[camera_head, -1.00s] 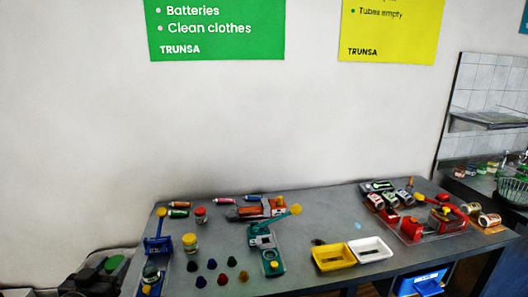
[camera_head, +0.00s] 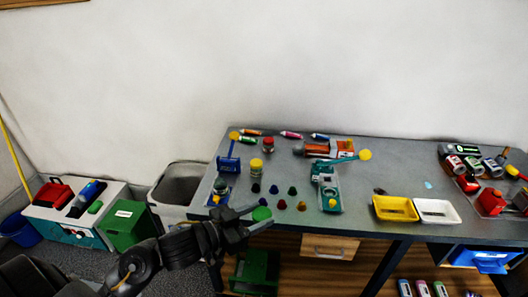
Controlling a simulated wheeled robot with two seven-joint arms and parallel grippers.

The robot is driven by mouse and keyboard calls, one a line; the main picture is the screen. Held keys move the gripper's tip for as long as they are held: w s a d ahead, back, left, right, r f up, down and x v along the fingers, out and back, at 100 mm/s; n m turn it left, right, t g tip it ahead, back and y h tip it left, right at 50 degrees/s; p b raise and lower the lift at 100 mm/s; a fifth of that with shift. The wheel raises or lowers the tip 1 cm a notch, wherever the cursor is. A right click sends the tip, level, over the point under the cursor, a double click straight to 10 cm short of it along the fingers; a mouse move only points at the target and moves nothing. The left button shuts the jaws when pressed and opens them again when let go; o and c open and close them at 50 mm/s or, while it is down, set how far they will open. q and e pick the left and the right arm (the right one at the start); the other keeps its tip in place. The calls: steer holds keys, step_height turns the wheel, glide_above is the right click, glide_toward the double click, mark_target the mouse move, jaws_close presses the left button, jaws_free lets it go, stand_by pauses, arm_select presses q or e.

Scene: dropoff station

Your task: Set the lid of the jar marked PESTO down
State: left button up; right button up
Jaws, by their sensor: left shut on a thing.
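My left gripper (camera_head: 253,217) reaches in from the lower left and is shut on a green lid (camera_head: 262,214). It holds the lid in front of the grey table's (camera_head: 380,170) near left edge. A jar (camera_head: 220,187) stands by the blue device at the table's left end. A yellow-topped jar (camera_head: 256,166) and a red-topped jar (camera_head: 268,145) stand further back. The jar labels are too small to read, so I cannot tell which says PESTO. My right gripper is not in view.
Several small coloured caps (camera_head: 282,204) stand close behind the lid. A teal device (camera_head: 327,190) stands to their right, then a yellow tray (camera_head: 395,208) and a white tray (camera_head: 437,211). A grey bin (camera_head: 180,185) and a green box (camera_head: 125,225) are left of the table.

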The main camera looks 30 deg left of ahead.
arm_select(q)
steer(key=w+a+r+n+t+y, duration=0.1)
steer(key=a+n+y, duration=0.8)
steer(key=a, duration=1.9)
steer(key=r+y, duration=0.1)
steer(key=y, duration=0.3)
steer(key=shift+w+a+r+n, duration=0.15)
steer(key=shift+w+a+n, duration=0.1)
steer(key=shift+n, duration=0.05)
